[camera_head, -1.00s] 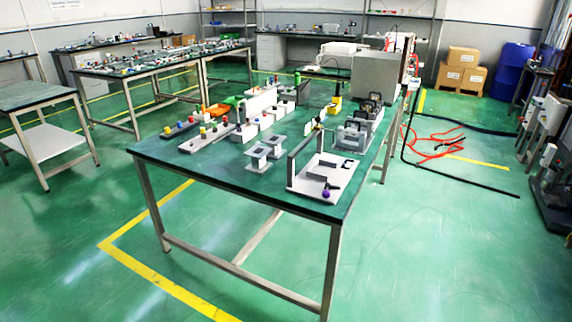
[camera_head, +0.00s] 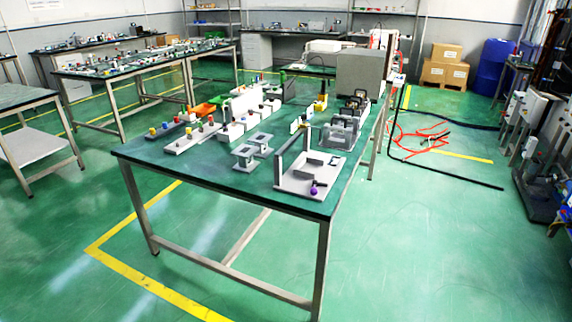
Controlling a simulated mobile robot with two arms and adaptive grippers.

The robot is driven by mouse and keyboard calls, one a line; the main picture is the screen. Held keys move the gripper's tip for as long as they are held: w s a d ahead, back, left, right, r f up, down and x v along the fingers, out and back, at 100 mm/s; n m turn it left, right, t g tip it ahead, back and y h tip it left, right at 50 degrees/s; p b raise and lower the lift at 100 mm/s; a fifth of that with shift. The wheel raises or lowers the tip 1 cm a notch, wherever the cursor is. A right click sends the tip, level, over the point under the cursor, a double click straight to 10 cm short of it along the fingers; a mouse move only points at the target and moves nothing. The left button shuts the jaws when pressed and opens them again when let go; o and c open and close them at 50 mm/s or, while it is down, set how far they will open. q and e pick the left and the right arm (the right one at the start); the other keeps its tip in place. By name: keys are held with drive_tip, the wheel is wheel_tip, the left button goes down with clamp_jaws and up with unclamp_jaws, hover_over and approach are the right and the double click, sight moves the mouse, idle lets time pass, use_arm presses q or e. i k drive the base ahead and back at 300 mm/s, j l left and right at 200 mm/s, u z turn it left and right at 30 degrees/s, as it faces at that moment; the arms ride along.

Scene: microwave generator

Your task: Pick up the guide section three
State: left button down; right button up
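Several parts stand on the green-topped table (camera_head: 190,166) in the middle of the head view. Grey metal guide-like sections (camera_head: 338,134) stand near its right edge. Two small grey H-shaped blocks (camera_head: 244,155) sit left of centre. A light plate with an upright wall and a purple knob (camera_head: 313,189) lies at the near right corner. I cannot tell which part is guide section three. Neither of my grippers shows in this view.
A large grey box (camera_head: 362,72) stands at the table's far end. Red and black cables (camera_head: 420,138) lie on the floor to the right. The floor in front of the table is clear.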

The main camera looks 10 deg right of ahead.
sight(245, 163)
drive_tip(key=i+j+z, duration=0.1)
drive_tip(key=i+j, duration=0.5)
drive_tip(key=j, duration=0.2)
drive_tip(key=i+j+z, duration=0.15)
drive_tip(key=i+j, duration=0.2)
drive_tip(key=i+j+z, duration=0.1)
drive_tip(key=i+j, duration=0.15)
drive_tip(key=j, duration=0.3)
